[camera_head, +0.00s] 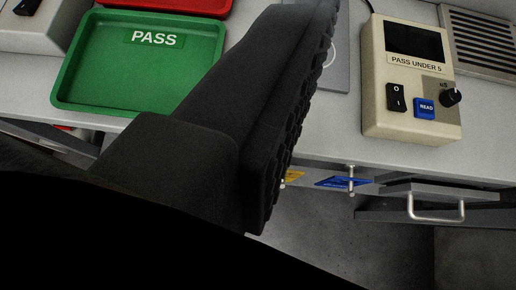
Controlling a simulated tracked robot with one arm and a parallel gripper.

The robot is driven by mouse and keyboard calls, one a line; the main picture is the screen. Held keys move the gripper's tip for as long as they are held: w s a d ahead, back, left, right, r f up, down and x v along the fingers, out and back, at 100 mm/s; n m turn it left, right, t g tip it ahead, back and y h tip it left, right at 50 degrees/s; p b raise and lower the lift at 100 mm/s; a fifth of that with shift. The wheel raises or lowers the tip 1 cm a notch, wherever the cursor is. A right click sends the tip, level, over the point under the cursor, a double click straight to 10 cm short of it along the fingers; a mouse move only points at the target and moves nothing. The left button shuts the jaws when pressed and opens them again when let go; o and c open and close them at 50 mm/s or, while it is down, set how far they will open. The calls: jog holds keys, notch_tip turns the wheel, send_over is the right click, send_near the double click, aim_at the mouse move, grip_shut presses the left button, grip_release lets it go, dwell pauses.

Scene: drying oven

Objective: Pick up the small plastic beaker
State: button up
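No small plastic beaker shows in this view. My gripper (262,85) fills the middle of the picture as one large dark finger, running from lower left to the top edge. A ridged black pad lines its right side. Nothing visible touches the pad where it shows. A second finger and the fingertips cannot be made out, so I cannot tell how far apart the fingers are. The finger hides part of the bench behind it.
A green PASS tray (85,95) and part of a red tray (190,5) are at left. A beige meter box (425,75) labelled PASS UNDER 5 stands at right. A grey panel (340,70) lies between. A metal handle (436,217) sits below the bench's front edge.

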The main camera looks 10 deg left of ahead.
jog(key=s+a+f+y+b, duration=0.1)
jog(key=s+a+f+y, duration=0.15)
jog(key=f, duration=0.65)
jog(key=s+a+f+y+b, duration=0.1)
jog(key=a+f+y, duration=0.15)
jog(key=f, duration=0.65)
jog(key=shift+n+g+h, duration=0.4)
jog(key=shift+h, duration=0.1)
jog(key=x, duration=0.8)
jog(key=shift+w+a+r, duration=0.15)
jog(key=shift+r, duration=0.05)
jog(key=shift+b+x, duration=0.3)
jog(key=shift+x, duration=2.2)
jog(key=shift+f, duration=0.1)
jog(key=c, duration=0.7)
